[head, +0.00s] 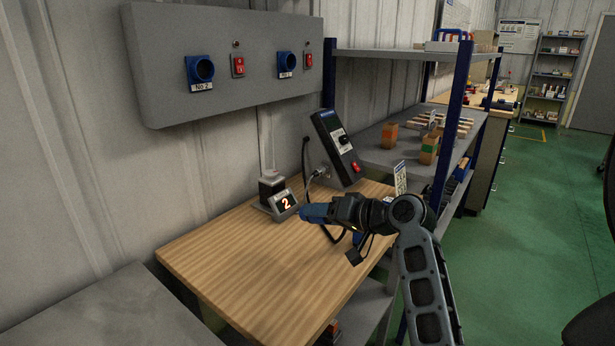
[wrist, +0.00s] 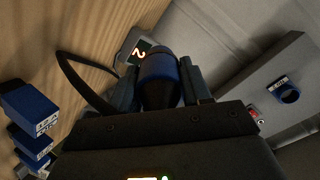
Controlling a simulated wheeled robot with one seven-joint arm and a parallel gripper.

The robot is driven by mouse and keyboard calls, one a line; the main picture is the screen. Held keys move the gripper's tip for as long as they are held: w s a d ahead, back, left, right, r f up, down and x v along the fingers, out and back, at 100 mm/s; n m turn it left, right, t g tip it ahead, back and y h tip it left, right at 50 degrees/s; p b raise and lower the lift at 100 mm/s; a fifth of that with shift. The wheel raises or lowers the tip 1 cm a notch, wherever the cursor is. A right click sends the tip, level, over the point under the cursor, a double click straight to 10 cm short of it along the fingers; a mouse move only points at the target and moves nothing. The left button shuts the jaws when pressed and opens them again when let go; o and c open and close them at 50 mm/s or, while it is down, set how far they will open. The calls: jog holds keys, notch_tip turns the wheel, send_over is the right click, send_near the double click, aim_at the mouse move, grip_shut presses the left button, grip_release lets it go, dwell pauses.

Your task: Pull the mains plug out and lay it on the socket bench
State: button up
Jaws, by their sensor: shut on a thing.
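The mains plug (wrist: 158,84), blue with a dark body, is between the two fingers of my gripper (wrist: 160,90) in the wrist view. In the head view its blue end (head: 313,212) points left from my gripper (head: 334,211), over the right part of the wooden socket bench (head: 250,262). I cannot tell whether the plug touches the bench. On the grey wall panel (head: 160,45), socket No 2 (head: 204,70) and socket No 1 (head: 286,64) both show open, dark mouths. A dark cable (wrist: 72,72) loops beside the gripper in the wrist view.
A display reading 2 (head: 286,203) stands on the bench, just left of the plug. A tilted black control box (head: 335,146) with a red switch stands behind it. A blue-posted shelf (head: 385,150) rises on the right. The bench's front left is clear.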

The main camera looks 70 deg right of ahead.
jog(key=shift+g, duration=0.3)
jog(key=s+f, duration=0.2)
jog(key=f, duration=0.1)
jog(key=s+f, duration=0.1)
jog(key=f, duration=0.1)
jog(key=shift+s+a+b, duration=0.1)
jog(key=shift+a+b, duration=0.15)
jog(key=shift+b, duration=0.15)
jog(key=w, duration=0.3)
jog(key=w+d+b, duration=0.1)
jog(key=w, duration=0.2)
jog(key=w+d+b, duration=0.1)
jog(key=w, duration=0.2)
jog(key=shift+w+d+f, duration=0.15)
jog(key=shift+w+f, duration=0.05)
jog(key=shift+f, duration=0.15)
jog(key=shift+w+f+b, duration=0.1)
jog(key=shift+f+b, duration=0.3)
jog(key=shift+f, duration=0.3)
jog(key=o, duration=1.2)
jog(key=shift+o, duration=0.2)
jog(key=shift+v, duration=3.95)
